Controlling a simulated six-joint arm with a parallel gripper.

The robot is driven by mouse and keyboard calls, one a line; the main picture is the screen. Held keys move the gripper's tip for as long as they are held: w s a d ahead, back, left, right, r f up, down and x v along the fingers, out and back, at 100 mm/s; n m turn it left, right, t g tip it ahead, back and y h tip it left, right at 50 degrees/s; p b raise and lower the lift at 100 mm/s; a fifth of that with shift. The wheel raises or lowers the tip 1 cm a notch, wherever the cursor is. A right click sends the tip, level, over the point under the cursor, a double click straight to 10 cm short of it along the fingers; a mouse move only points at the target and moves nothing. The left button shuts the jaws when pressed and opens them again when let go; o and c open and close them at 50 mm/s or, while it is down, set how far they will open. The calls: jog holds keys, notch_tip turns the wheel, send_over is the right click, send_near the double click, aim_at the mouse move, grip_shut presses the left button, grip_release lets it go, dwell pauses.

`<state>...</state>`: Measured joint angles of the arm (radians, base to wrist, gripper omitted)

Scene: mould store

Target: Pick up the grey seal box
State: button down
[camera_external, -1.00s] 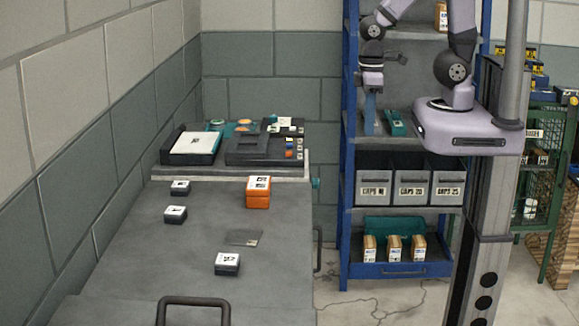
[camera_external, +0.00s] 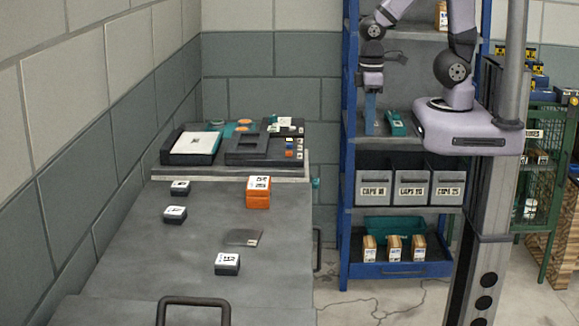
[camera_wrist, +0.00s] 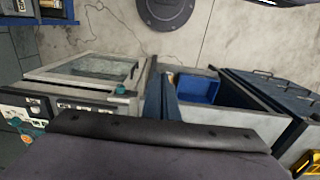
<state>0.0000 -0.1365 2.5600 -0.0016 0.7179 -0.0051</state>
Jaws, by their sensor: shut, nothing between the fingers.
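Several small dark grey boxes with white labels sit apart on the grey bench: one near the front (camera_external: 227,265), one at the left (camera_external: 175,215) and one farther back (camera_external: 180,188). I cannot read the labels well enough to tell which is the seal box. My gripper (camera_external: 371,128) hangs in front of the blue shelf rack, to the right of the bench and well away from the boxes. Its blue fingers (camera_wrist: 161,98) are together and empty in the wrist view. No grey box can be made out in that view.
A thin grey plate (camera_external: 243,238) lies near the front box. Dark trays (camera_external: 262,148) fill the bench's far end. The shelf rack (camera_external: 346,190) holds grey bins (camera_external: 411,186). Bare bench surface surrounds the grey boxes.

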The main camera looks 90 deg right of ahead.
jog(key=c, duration=1)
grip_release()
